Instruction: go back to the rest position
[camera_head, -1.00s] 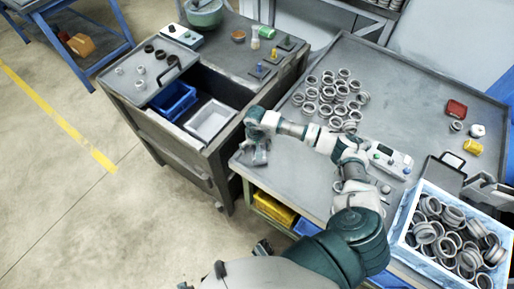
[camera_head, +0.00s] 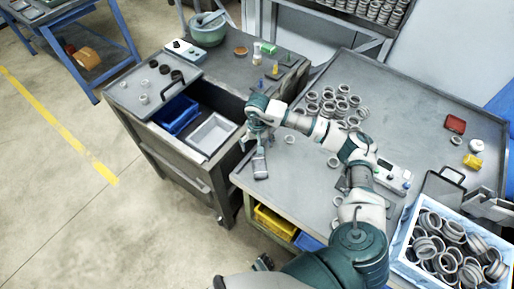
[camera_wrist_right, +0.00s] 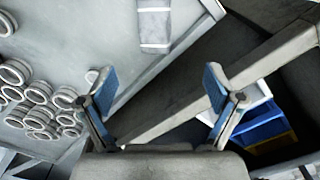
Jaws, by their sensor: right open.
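My right gripper (camera_head: 248,138) hangs over the left edge of the grey worktable (camera_head: 300,215), beside the gap to the cabinet. In the right wrist view its two blue-padded fingers (camera_wrist_right: 160,100) stand wide apart with nothing between them. A grey block with a lighter band (camera_head: 259,165) lies on the table near that edge, close to the gripper; it also shows at the top of the wrist view (camera_wrist_right: 154,25). My left gripper does not show.
Grey rings (camera_head: 335,105) lie piled on the table, with a few single ones nearer. A blue box of rings (camera_head: 400,243) stands at right. My arm crosses above a white device (camera_head: 393,177). The cabinet's open drawer (camera_head: 222,107) holds blue and white bins.

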